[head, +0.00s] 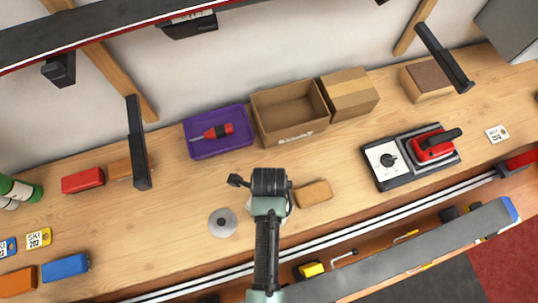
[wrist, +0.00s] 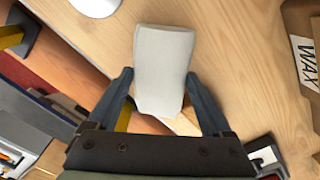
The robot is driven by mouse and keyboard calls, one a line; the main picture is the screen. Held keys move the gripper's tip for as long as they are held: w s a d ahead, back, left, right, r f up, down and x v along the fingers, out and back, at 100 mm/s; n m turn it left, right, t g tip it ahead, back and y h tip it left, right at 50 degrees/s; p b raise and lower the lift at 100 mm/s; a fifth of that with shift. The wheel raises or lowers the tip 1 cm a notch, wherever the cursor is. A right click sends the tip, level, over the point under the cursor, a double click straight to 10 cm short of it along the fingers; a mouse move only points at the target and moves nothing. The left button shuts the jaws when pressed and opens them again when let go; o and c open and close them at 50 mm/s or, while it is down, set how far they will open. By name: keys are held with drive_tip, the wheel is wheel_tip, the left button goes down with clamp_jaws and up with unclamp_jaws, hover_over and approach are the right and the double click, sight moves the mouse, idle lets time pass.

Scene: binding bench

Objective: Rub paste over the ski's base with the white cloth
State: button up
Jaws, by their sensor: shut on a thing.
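My gripper (head: 270,183) is over the front half of the bench; its fingers (wrist: 165,100) show in the wrist view. It is shut on the white cloth (wrist: 165,60), a pale folded pad that sticks out beyond the fingertips. In the head view my gripper hides most of the cloth. The ski seems to be the long grey piece (head: 430,248) with a blue end, along the bench's front; its near part runs behind my arm. The cloth is apart from it. A round grey disc (head: 222,222) lies left of my gripper; I cannot tell whether it holds paste.
A tan block (head: 314,193) lies close right of my gripper. Behind stand a purple tray (head: 240,143) with a red-handled tool and an open cardboard box (head: 290,110). A red iron (head: 434,146) sits at the right.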

drive_tip(key=shift+f, duration=0.6)
idle(1.8)
drive_tip(key=shift+r, duration=0.1)
wheel_tip(320, 180, up, 5)
drive_tip(key=p, duration=0.5)
drive_tip(key=shift+r, duration=0.95)
